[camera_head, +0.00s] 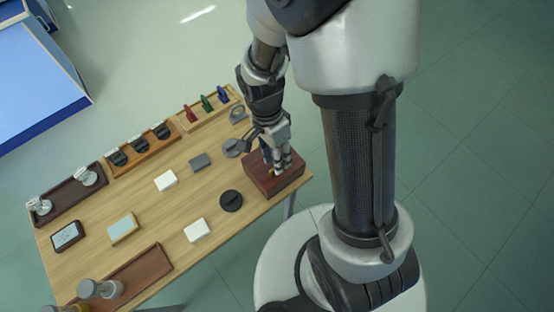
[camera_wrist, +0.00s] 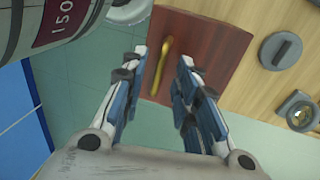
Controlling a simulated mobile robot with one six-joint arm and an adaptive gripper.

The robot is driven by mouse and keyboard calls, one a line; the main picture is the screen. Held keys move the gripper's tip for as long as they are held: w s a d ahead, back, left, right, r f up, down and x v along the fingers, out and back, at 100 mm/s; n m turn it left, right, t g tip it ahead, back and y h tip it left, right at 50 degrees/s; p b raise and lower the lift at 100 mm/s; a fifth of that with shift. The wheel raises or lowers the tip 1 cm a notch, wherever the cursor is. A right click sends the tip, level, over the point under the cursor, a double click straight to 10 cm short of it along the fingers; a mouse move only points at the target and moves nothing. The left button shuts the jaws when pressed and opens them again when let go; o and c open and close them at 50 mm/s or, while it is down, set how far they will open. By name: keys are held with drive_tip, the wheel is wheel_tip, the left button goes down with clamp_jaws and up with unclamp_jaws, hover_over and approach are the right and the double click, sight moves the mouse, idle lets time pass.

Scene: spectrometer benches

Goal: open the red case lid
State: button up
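The red case (camera_head: 287,183) is a reddish-brown wooden box at the right end of the wooden table, and its lid looks shut. In the wrist view, the red case (camera_wrist: 205,42) shows a slim gold handle (camera_wrist: 160,66) near one edge of its top. My gripper (camera_head: 277,167) is right over the case, pointing down. In the wrist view, my gripper (camera_wrist: 164,60) has its fingers apart, with the gold handle showing between them. No contact with the handle can be made out. The fingers hide part of the lid.
A dark round disc (camera_head: 231,200) lies left of the case, with a grey block (camera_head: 200,162) and white boxes (camera_head: 197,230) further left. A rack with coloured pieces (camera_head: 206,104) stands at the back. A blue surface (camera_head: 35,80) is at the far left.

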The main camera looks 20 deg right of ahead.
drive_tip(key=shift+s+f, duration=0.1)
drive_tip(key=shift+f, duration=0.3)
drive_tip(key=shift+c, duration=0.2)
clamp_jaws()
idle(0.4)
